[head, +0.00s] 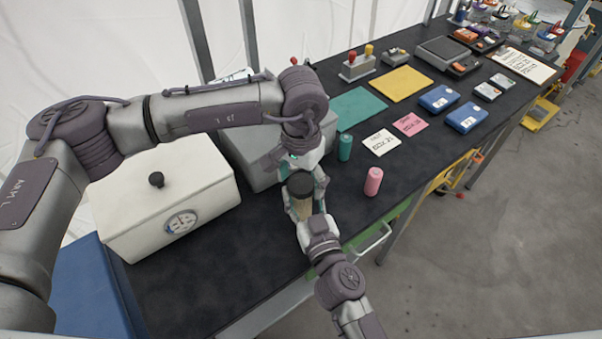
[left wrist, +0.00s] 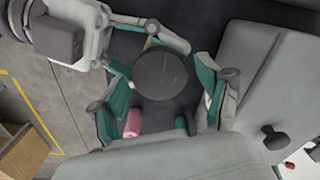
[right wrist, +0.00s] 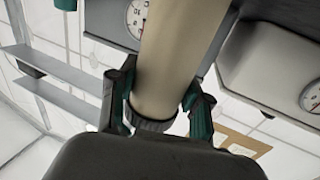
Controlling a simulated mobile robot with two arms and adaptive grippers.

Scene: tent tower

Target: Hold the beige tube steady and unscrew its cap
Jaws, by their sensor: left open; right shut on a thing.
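The beige tube (head: 303,209) stands upright in the head view with its dark round cap (head: 300,184) on top. My right gripper (head: 304,212) is shut on the tube below the cap. In the right wrist view the beige tube (right wrist: 180,55) runs between the teal fingers, with a dark ring at its lower end in the picture. My left gripper (head: 300,172) is above the tube, pointing down. In the left wrist view its open fingers stand on both sides of the cap (left wrist: 162,75), apart from it.
A pink tube (head: 373,181) and a teal tube (head: 345,147) stand nearby on the dark bench (head: 237,233). A cream box (head: 150,190) with a dial stands left, and a grey box (head: 258,152) behind. Cards and a teal mat (head: 358,108) lie farther back.

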